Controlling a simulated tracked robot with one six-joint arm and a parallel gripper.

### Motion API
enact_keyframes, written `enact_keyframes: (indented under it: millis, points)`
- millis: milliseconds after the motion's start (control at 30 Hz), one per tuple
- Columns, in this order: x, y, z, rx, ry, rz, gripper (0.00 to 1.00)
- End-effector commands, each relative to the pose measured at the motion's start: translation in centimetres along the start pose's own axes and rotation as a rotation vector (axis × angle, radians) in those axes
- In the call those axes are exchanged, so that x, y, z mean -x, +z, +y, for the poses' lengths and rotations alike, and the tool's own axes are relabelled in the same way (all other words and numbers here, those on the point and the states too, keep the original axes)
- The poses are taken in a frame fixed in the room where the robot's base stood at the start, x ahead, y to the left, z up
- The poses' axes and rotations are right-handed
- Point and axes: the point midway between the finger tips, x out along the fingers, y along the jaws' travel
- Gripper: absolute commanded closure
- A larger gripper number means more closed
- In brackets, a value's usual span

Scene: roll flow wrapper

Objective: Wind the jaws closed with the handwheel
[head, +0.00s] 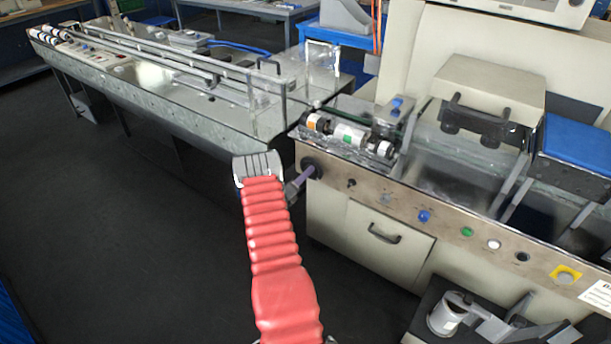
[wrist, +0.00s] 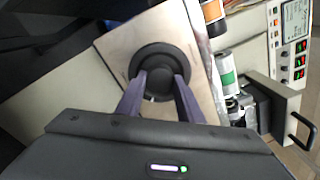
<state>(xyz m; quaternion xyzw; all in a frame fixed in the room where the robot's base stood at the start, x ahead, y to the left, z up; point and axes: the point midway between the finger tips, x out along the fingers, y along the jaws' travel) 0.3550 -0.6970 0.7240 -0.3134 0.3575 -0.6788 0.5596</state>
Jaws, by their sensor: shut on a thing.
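The black handwheel (head: 311,166) is on the front panel of the wrapper, at the left end. In the wrist view the handwheel (wrist: 163,52) is a round black disc with a raised hub, on a pale metal plate. My gripper (head: 303,178) reaches it from the front left, behind my red arm. In the wrist view the two purple fingers of my gripper (wrist: 160,82) are on either side of the hub and closed on it. I cannot tell from these views how far apart the machine's jaws are.
Rollers with orange and green bands (head: 348,135) lie on top, behind the handwheel. Blue, green and white buttons (head: 467,232) line the panel to the right. A long infeed conveyor (head: 160,75) runs off to the back left. The dark floor (head: 130,240) at left is clear.

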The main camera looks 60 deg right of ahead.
Motion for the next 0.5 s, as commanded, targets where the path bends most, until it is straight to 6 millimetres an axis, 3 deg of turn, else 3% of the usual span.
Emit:
enact_keyframes:
  millis: [33,500]
  points:
    - [0.14,-0.77,0.30,-0.036,0.006,0.013,0.89]
    - [0.14,-0.85,0.40,-0.480,0.006,0.030,0.89]
